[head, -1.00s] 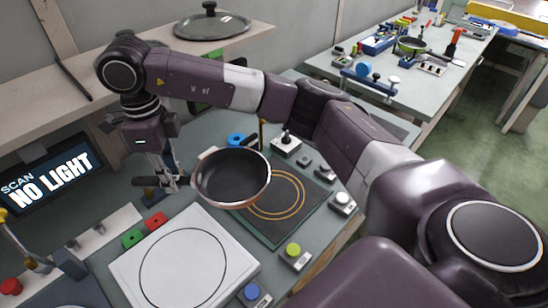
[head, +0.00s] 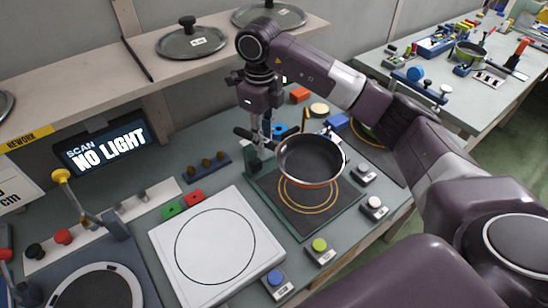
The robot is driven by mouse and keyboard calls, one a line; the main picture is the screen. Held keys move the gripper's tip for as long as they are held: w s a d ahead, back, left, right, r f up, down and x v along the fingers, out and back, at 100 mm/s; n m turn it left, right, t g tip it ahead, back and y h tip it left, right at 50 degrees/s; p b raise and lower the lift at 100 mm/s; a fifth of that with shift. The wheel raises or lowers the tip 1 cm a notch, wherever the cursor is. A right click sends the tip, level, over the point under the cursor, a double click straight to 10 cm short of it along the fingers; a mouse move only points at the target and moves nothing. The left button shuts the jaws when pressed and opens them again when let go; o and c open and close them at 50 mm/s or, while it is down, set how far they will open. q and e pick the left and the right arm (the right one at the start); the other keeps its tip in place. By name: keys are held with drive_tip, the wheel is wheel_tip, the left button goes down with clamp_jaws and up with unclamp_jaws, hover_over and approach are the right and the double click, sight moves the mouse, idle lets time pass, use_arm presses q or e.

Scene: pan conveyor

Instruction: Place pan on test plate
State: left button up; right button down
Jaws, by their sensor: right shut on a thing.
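A dark frying pan (head: 310,158) with a copper-coloured rim is held level in the head view. My right gripper (head: 262,140) hangs down and is shut on the pan's black handle (head: 243,133). The pan appears above the back part of a dark square plate with orange rings (head: 292,221); the gap beneath is hard to judge. A white square plate with a black circle (head: 215,245) lies empty to the left and nearer. No label shows which is the test plate. My left gripper is not in view.
Green and red buttons (head: 183,203) sit behind the white plate. Knob boxes (head: 319,249) stand right of the plates. A shelf (head: 150,55) with lids is at the back. A fixture with a round dark pad (head: 95,292) stands at left.

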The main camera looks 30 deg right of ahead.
drive_tip(key=d+p, duration=0.1)
drive_tip(key=d, duration=0.3)
drive_tip(key=p, duration=0.1)
hover_over(273, 171)
wheel_tip(273, 171, down, 6)
drive_tip(key=shift+f, duration=0.15)
wheel_tip(273, 171, down, 6)
drive_tip(key=shift+d+r+p, duration=0.1)
drive_tip(key=shift+r+p, duration=0.05)
drive_tip(key=shift+p, duration=0.4)
drive_tip(key=c, duration=2.1)
unclamp_jaws()
drive_tip(key=shift+r+b, duration=1.3)
drive_tip(key=shift+r, duration=4.75)
